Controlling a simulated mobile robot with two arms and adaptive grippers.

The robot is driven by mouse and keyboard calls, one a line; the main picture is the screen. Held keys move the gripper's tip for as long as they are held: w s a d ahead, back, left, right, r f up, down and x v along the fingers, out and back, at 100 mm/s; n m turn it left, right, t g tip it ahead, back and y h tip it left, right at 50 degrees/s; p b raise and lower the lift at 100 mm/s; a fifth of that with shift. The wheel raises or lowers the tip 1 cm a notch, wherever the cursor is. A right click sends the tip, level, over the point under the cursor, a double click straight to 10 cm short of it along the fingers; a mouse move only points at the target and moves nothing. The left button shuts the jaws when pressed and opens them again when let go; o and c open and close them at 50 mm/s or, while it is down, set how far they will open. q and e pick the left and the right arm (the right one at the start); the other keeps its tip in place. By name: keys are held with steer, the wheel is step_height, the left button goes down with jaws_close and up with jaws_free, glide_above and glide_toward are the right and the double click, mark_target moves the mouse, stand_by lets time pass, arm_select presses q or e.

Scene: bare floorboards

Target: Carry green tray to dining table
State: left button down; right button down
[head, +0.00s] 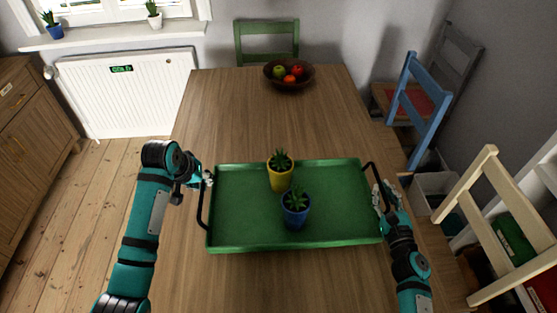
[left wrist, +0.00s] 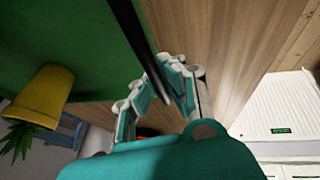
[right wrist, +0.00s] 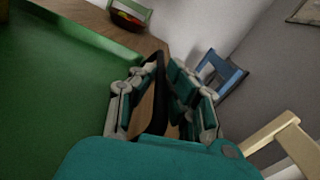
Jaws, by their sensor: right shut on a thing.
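The green tray (head: 335,235) is level over the near half of the wooden dining table (head: 240,120); I cannot tell whether it touches the top. A yellow pot with a plant (head: 280,178) and a blue pot with a plant (head: 295,212) stand upright on it. My left gripper (head: 207,178) is at the tray's left black handle; in the left wrist view its fingers (left wrist: 165,85) are apart with the handle between them. My right gripper (head: 380,195) is shut on the right black handle, also seen in the right wrist view (right wrist: 152,95).
A brown fruit bowl (head: 289,82) stands at the table's far end, with a green chair (head: 267,35) behind it. A blue chair (head: 415,105) and a cream chair (head: 495,220) are along the right. A white radiator (head: 125,90) is at the left wall. The table's middle is clear.

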arm_select(q)
steer(key=shift+w+a, duration=0.15)
steer(key=shift+a, duration=0.05)
arm_select(e)
steer(key=shift+w+r, duration=0.1)
steer(key=shift+w, duration=0.05)
steer(key=shift+d, duration=0.1)
